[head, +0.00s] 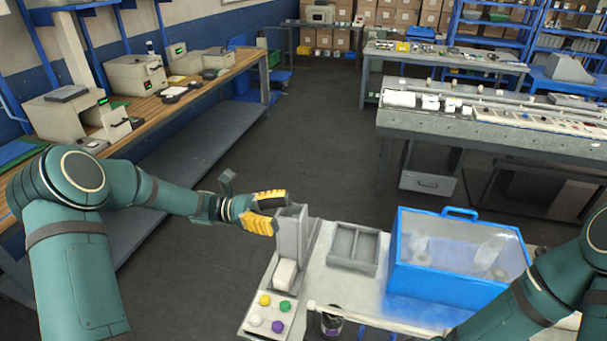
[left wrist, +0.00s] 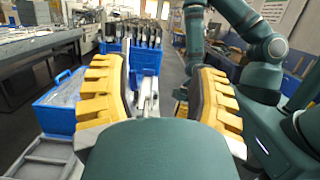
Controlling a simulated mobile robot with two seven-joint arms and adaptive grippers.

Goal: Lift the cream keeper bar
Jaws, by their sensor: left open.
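A long thin cream bar (head: 375,319), which looks like the keeper bar, runs across the bottom of the head view along the near side of the light bench. I cannot make it out surely in the left wrist view. My left gripper (head: 268,210) is open, its yellow fingers just left of the top of a grey upright holder (head: 291,235). In the left wrist view my left gripper (left wrist: 158,95) has its fingers wide apart, with nothing clearly held between them. My right gripper is out of view; only my right arm shows at lower right.
A white roll (head: 285,273) sits low in the grey holder, above a panel with coloured buttons (head: 265,312). A grey divided tray (head: 353,247) and a blue clear-topped box (head: 455,262) stand to the right. A dark jar (head: 331,323) is near the bar.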

